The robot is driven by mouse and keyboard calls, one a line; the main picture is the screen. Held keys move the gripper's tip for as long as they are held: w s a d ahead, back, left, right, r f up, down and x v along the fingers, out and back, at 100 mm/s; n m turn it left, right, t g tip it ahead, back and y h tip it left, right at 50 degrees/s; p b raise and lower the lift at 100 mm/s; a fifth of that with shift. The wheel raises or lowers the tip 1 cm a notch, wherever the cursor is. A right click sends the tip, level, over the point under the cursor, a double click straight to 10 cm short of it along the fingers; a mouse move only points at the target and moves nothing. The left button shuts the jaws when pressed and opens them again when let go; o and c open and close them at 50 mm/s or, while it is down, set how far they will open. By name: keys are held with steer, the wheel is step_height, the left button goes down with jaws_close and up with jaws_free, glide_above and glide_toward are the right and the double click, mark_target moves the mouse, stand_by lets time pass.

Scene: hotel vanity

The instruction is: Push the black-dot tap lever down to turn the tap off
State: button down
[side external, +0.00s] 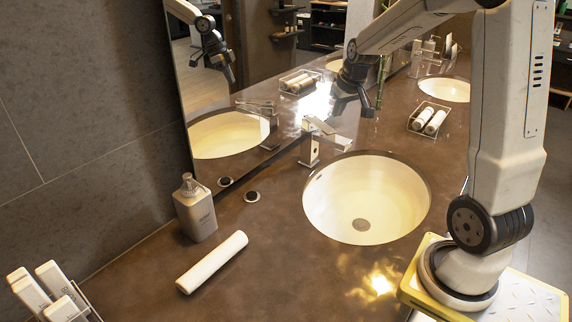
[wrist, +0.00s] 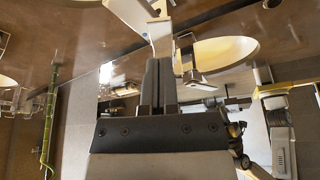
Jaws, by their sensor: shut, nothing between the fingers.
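A chrome tap (side external: 313,146) stands behind the near round basin (side external: 366,198). My gripper (side external: 352,110) hangs over the counter just behind and right of the tap, pointing down. In the wrist view my gripper's dark fingers (wrist: 159,62) are together and empty, with a pale metal tap part (wrist: 152,22) just beyond their tips. Whether the fingers touch the tap or lever is unclear.
A mirror (side external: 235,95) behind the counter reflects tap, basin and arm. A soap bottle (side external: 195,209) and white tube (side external: 212,262) are at left. A wire tray with rolled towels (side external: 430,120) and a green bamboo stalk (side external: 381,82) are beyond the tap.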

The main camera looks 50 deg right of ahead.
steer(key=s+a+r, duration=0.2)
steer(key=s+r, duration=0.3)
steer(key=shift+a+r, duration=0.15)
steer(key=shift+r, duration=0.05)
stand_by(0.5)
steer(key=s+a+f+n+y, duration=0.1)
steer(key=s+a+f+n, duration=0.1)
steer(key=a+f, duration=0.5)
steer(key=s+a+f+n+g, duration=0.1)
steer(key=s+a+f+n, duration=0.1)
steer(key=a+f, duration=0.6)
steer(key=s+a, duration=0.1)
steer(key=a, duration=0.5)
steer(key=shift+s+a+n+y, duration=0.25)
steer(key=shift+a+n+y, duration=0.15)
